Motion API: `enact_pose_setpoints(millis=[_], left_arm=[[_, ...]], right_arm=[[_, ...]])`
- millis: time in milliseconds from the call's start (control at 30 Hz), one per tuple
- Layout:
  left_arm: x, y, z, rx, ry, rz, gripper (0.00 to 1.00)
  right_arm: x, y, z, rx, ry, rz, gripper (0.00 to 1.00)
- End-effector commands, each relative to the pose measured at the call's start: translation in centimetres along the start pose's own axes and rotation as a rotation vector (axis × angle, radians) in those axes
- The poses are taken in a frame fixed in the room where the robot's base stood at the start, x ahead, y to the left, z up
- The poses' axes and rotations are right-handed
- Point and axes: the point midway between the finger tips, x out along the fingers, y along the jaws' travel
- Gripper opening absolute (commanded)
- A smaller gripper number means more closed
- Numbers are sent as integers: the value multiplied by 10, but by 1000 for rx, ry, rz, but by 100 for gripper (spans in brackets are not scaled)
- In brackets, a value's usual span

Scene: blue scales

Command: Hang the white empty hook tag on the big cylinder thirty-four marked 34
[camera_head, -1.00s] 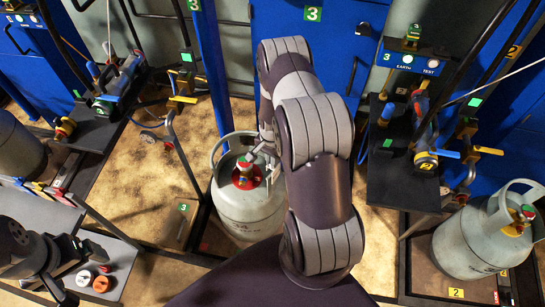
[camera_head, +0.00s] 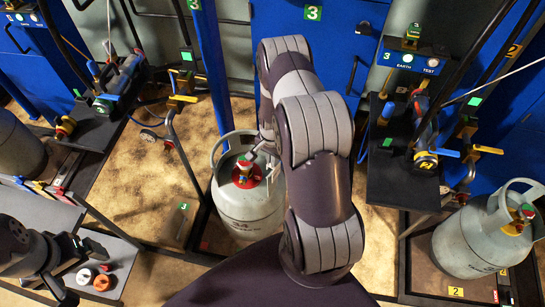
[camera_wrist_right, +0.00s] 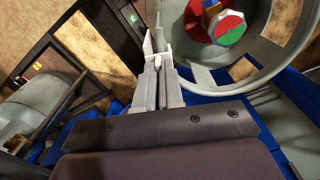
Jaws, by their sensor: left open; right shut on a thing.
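The big grey cylinder marked 34 (camera_head: 248,208) stands upright at centre, with a red and green valve top (camera_head: 246,172) inside its collar. It also shows in the right wrist view, where the collar (camera_wrist_right: 262,70) surrounds the red and green knob (camera_wrist_right: 228,28). My right gripper (camera_wrist_right: 157,72) is shut on the white hook tag (camera_wrist_right: 155,42), just outside the collar on its left in that view. I cannot tell whether the tag touches the collar. In the head view my right arm hides most of that gripper. My left gripper (camera_head: 62,275) is open at the lower left.
A grey tray (camera_head: 122,254) at lower left holds a white and an orange round item. Another grey cylinder (camera_head: 472,240) stands at right. Black benches with valves (camera_head: 402,180) and blue cabinets (camera_head: 320,50) flank the cylinder.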

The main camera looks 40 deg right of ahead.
Motion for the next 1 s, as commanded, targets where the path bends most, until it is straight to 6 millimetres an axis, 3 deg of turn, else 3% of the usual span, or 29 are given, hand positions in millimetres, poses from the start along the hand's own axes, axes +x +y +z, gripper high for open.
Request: enact_pose_setpoints(millis=[367, 1000], left_arm=[[1, 0, 0, 0, 0, 0, 92], [22, 0, 3, 0, 0, 0, 92]], right_arm=[[2, 0, 0, 0, 0, 0, 0], [29, 0, 0, 0, 0, 0, 0]])
